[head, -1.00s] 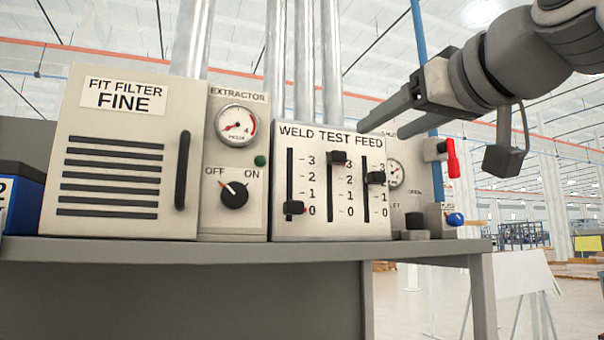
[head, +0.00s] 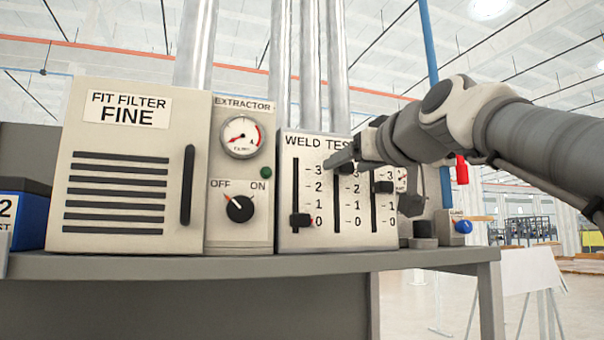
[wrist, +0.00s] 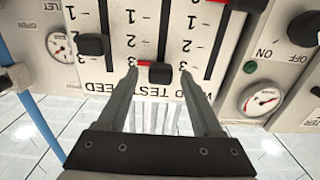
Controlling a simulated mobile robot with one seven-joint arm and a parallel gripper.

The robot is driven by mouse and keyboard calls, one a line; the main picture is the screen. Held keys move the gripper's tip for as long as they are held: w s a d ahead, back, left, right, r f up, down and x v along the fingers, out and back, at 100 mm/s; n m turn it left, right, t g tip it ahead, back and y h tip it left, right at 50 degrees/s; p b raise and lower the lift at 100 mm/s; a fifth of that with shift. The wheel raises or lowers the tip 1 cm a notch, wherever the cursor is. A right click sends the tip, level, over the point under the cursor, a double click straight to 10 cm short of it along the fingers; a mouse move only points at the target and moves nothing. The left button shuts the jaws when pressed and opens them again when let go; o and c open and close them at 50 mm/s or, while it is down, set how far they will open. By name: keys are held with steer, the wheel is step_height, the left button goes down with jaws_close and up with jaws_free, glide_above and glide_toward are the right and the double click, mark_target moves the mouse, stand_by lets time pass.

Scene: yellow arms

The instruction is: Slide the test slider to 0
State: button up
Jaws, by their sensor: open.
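The weld test feed panel (head: 285,190) has three vertical sliders. The middle one, under TEST, has its black knob (head: 347,169) at the top of its slot by the 3, partly hidden by my gripper. In the upside-down wrist view the test knob (wrist: 160,73) appears between my two fingertips. My gripper (wrist: 159,75) is open, with one finger on each side of the knob in that view; I cannot tell whether they touch it. In the head view my gripper (head: 340,160) is in front of the panel's upper part, hiding some lettering.
The weld knob (head: 300,219) sits at 0 on the left. The feed knob (head: 383,187) sits between 2 and 3 on the right. The extractor box (head: 240,215) with its dial stands left of the panel. A blue button (head: 463,227) and a red handle (head: 461,170) are at the right.

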steer(key=shift+c, duration=0.3)
jaws_close()
stand_by(1.1)
